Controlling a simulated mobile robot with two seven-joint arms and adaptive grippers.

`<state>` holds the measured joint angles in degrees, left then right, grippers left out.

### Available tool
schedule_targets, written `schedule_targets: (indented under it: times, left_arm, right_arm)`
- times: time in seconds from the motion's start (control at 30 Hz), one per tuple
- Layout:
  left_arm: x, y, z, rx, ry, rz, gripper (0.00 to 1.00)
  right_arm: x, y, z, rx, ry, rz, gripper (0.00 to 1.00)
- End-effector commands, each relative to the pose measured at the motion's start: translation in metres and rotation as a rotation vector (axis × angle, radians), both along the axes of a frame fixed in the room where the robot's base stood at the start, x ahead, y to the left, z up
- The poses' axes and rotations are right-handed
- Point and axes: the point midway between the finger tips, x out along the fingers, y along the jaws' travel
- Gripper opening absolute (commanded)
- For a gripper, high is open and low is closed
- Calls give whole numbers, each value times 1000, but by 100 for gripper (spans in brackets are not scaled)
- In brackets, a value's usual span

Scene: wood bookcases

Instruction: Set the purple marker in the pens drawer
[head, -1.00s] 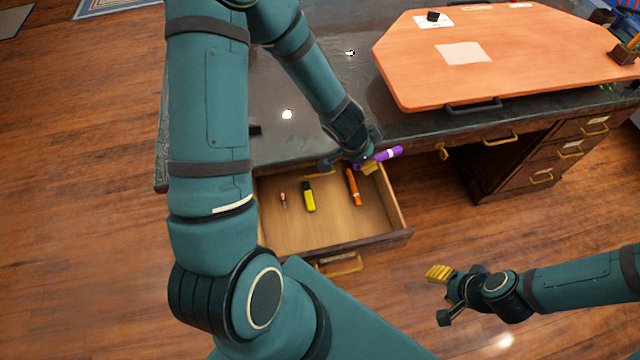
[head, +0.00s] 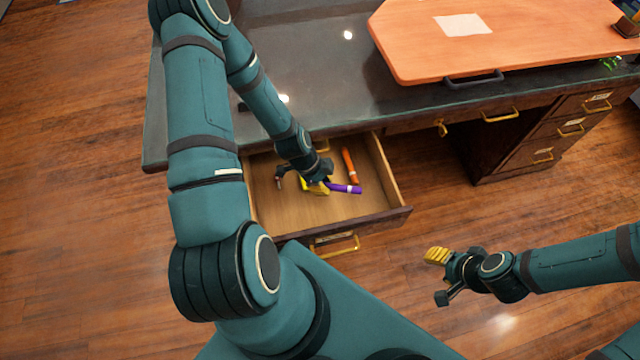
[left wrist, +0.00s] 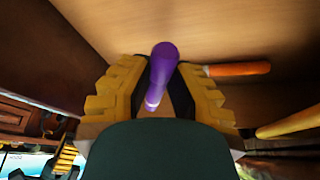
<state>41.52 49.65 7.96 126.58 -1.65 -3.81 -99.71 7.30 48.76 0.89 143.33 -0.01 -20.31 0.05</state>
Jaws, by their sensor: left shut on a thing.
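The purple marker (head: 345,188) is held between the fingers of my left gripper (head: 318,188), inside the outline of the open drawer (head: 385,170). In the left wrist view the purple marker (left wrist: 162,75) lies between the yellow finger pads, its far end pointing at the drawer's wood. I cannot tell whether it touches the drawer floor. An orange marker (head: 350,165) lies in the drawer to the right of the gripper.
A small slim item (head: 279,183) lies at the drawer's left. The drawer front has a brass handle (head: 335,243). The dark desk top (head: 310,60) carries an orange board (head: 520,45). The drawer's front right floor is bare.

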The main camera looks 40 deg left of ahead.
Motion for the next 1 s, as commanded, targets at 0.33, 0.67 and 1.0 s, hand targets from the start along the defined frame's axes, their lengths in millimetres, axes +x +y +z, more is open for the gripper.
schedule_targets:
  times: [0.33,0.67,1.0]
  left_arm:
    - [0,0,-35,0,0,1,0]
    - [0,0,-63,0,0,1,0]
    - [0,0,-64,0,0,1,43]
  right_arm:
    - [2,0,-10,0,-4,-1,47]
    - [3,0,-16,-2,-8,-2,47]
    - [4,0,-18,-2,-9,-2,47]
